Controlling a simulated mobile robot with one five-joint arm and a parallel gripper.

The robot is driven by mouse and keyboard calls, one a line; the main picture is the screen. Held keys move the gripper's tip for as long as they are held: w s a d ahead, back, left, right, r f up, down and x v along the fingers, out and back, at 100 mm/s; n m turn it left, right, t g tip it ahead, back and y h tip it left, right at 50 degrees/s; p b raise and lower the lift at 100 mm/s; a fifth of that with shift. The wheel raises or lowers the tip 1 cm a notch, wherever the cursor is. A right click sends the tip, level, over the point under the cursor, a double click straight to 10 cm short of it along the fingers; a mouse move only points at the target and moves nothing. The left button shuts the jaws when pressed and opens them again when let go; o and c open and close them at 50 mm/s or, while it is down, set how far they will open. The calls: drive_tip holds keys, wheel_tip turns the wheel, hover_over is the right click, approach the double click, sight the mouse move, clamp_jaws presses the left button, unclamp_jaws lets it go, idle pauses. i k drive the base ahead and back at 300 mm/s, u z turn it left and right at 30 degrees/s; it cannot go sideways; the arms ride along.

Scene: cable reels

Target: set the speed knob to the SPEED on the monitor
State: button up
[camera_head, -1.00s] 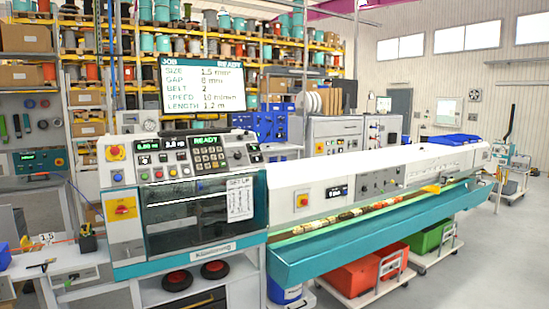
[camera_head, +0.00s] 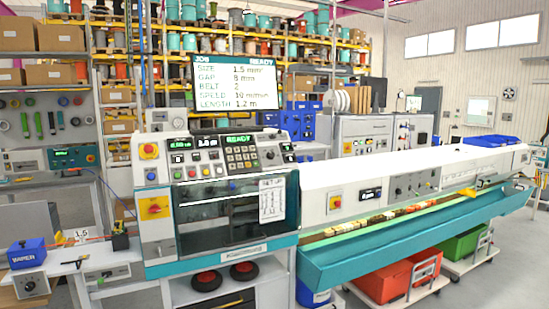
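The monitor (camera_head: 236,87) stands above the machine and reads JOB READY, SIZE 1.5 mm², GAP 8 mm, BELT 2, SPEED 10 m/min, LENGTH 1.2 m. Below it, the sloped control panel (camera_head: 160,167) carries small displays, a keypad (camera_head: 241,157) and a green READY screen (camera_head: 240,139). A dark round knob (camera_head: 270,155) sits right of the keypad. More dark knobs (camera_head: 399,190) are on the long front panel to the right. Knob labels and pointer settings are too small to read, so I cannot tell which is the speed knob. My gripper is not in view.
A red emergency button (camera_head: 149,151) and a yellow-and-red switch (camera_head: 154,208) are on the machine's left side. A teal trough (camera_head: 400,243) juts out along the right front. A workbench with a blue box (camera_head: 27,254) is at left. Open floor shows at right.

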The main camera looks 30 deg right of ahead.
sight(270, 156)
drive_tip(key=u, duration=0.05)
drive_tip(key=i, duration=1.4)
drive_tip(key=z, duration=0.05)
